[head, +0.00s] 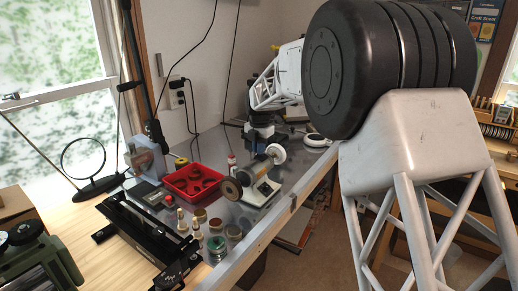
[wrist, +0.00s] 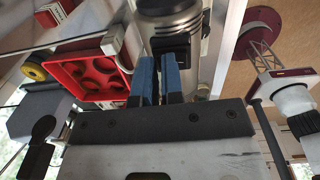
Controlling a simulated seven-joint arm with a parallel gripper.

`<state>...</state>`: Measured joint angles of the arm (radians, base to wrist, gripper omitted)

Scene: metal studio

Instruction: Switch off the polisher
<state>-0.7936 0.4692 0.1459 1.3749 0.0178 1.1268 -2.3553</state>
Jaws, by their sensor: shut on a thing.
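The polisher (head: 262,192) stands on the grey bench right of the red tray, with a pale base, a brown wheel at its left end and a white wheel at its right end. In the head view my gripper (head: 262,145) is just above and behind it, and its fingertips are hard to make out. In the wrist view my gripper (wrist: 158,75) has two blue fingers close together, reaching up to a silver machine body (wrist: 172,15) with a black block, which looks like the polisher. The gripper is shut on a small part there, mostly hidden between the fingers. The switch setting is not visible.
A red tray (head: 192,192) of round pieces lies left of the polisher. Small jars (head: 216,245) stand in front. The bench's right edge runs close to the polisher.

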